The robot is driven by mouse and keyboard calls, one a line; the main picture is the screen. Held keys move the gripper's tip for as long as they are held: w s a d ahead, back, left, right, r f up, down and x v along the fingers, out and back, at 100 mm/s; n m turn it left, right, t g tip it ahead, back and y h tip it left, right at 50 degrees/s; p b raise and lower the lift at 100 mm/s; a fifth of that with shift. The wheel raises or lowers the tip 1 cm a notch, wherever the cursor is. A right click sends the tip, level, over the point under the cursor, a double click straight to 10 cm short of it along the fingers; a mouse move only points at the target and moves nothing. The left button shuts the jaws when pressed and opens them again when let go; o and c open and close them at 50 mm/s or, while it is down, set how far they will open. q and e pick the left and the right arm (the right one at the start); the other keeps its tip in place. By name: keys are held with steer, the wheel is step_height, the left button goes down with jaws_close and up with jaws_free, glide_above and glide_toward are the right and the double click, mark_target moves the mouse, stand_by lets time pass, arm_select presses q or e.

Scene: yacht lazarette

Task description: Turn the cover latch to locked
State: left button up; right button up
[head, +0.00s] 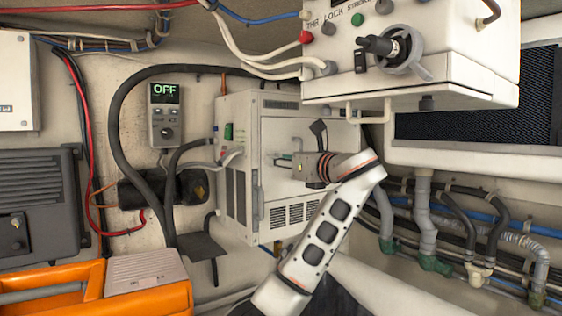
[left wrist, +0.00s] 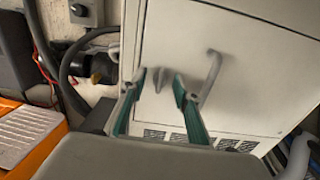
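The white cabinet (head: 283,198) has a front cover, which fills much of the left wrist view (left wrist: 235,55). A small grey latch tab (left wrist: 159,80) stands on the cover, upright in that view, between my fingertips as seen there. I cannot tell whether the fingers touch it. A grey bar handle (left wrist: 211,78) is just right of the right finger. My left gripper (head: 279,160) points at the cover; its green-lined fingers (left wrist: 161,84) are apart, with nothing clamped. In the head view the gripper hides the latch. My right gripper is not in view.
A white control box (head: 455,70) with knobs overhangs at upper right. A wall controller (head: 165,113) reads OFF. An orange case (head: 60,280) is at lower left. Hoses and pipes (head: 428,215) run along the right wall. Black cables hang left of the cabinet.

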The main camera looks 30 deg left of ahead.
arm_select(q)
steer(key=v, duration=1.1)
steer(key=shift+s+d, duration=0.15)
steer(key=shift+d, duration=0.2)
steer(key=shift+f, duration=0.1)
